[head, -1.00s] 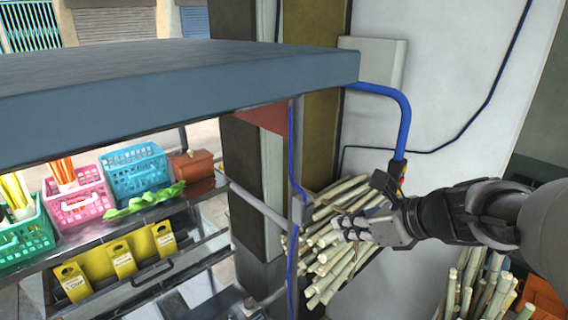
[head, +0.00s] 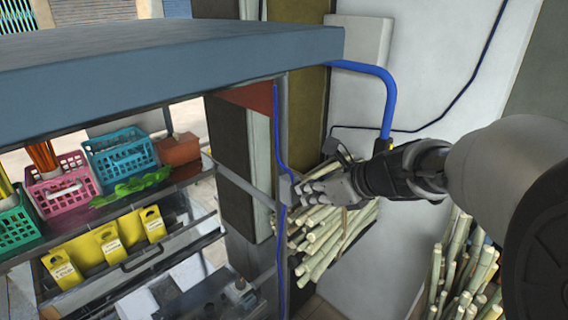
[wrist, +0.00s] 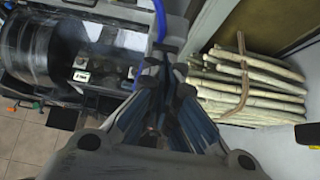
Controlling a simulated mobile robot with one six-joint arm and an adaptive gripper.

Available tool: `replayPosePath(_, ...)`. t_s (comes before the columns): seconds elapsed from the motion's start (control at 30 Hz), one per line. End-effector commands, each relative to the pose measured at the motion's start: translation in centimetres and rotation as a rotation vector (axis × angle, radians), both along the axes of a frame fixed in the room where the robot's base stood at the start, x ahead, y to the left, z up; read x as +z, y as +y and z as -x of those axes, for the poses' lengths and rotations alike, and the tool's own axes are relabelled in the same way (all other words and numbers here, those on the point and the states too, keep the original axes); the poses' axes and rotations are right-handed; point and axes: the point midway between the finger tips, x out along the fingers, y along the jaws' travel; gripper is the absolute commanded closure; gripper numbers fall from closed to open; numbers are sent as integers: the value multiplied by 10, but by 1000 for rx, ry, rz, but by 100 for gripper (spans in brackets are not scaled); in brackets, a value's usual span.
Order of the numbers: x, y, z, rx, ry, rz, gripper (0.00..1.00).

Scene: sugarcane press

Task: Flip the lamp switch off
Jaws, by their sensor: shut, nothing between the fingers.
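A small grey switch box (head: 287,189) sits on the blue conduit that runs down the post of the stall; I take it to be the lamp switch. Its lever is too small to make out. My gripper (head: 303,188) is shut and empty, pointing left, with its fingertips right beside the box. I cannot tell whether they touch it. In the wrist view my gripper (wrist: 168,52) points at the post, where the blue conduit (wrist: 160,18) shows just beyond the fingertips.
The grey counter top (head: 170,75) overhangs at upper left. Plastic baskets (head: 122,158) and yellow boxes (head: 108,243) stand on shelves left of the post. Bundled cane (head: 325,240) lies behind and below my gripper; more cane (head: 462,265) stands at right.

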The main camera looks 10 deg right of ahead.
Motion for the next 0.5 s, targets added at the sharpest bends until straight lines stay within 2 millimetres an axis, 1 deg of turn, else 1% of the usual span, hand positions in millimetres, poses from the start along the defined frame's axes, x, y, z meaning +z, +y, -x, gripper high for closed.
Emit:
replayPosePath(0.03,3,0,-1,-1,-1,0,100)
replayPosePath(0.27,2,0,0,-1,-1,0,100)
replayPosePath(0.5,12,0,0,0,-2,1,100)
